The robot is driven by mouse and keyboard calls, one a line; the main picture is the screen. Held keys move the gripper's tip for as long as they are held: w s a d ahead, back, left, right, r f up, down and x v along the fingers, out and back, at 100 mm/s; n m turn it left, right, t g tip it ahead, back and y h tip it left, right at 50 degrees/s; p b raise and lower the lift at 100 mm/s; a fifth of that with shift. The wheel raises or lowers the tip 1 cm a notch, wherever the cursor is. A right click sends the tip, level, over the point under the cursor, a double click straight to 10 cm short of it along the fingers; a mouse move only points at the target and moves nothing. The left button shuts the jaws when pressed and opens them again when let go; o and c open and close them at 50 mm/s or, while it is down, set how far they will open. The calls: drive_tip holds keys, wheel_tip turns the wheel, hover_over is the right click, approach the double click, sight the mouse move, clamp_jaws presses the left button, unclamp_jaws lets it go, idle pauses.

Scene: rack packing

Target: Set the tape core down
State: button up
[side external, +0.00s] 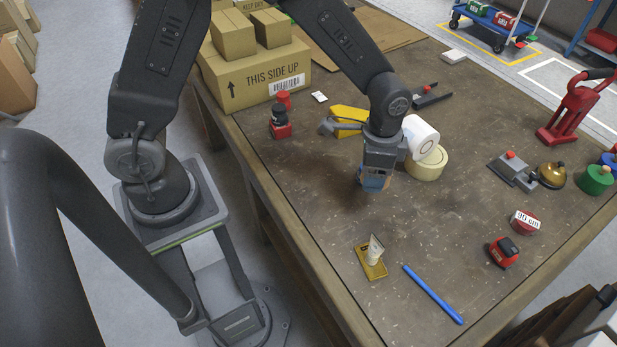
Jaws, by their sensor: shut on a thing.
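My gripper (376,186) points down over the middle of the table and is shut on a small blue and brown piece (374,179), which I take to be the tape core. Only part of it shows between the fingers, and its full shape is hidden. It appears held above the brown tabletop (320,215), with a soft dark shadow below and to its left. I cannot tell the exact gap to the surface.
A gold-based holder (372,268) and a blue stick (432,294) lie in front. Cartons (255,80) stand at the back left.

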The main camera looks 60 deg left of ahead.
drive_tip(key=s+a+n, duration=0.6)
drive_tip(key=a, duration=0.6)
drive_tip(key=s+a+n, duration=0.5)
drive_tip(key=s+a, duration=0.2)
drive_tip(key=a, duration=0.6)
hover_over(305, 179)
wheel_tip(305, 179, down, 7)
drive_tip(key=shift+f, duration=2)
drive_tip(key=shift+f, duration=0.15)
drive_tip(key=o, duration=0.9)
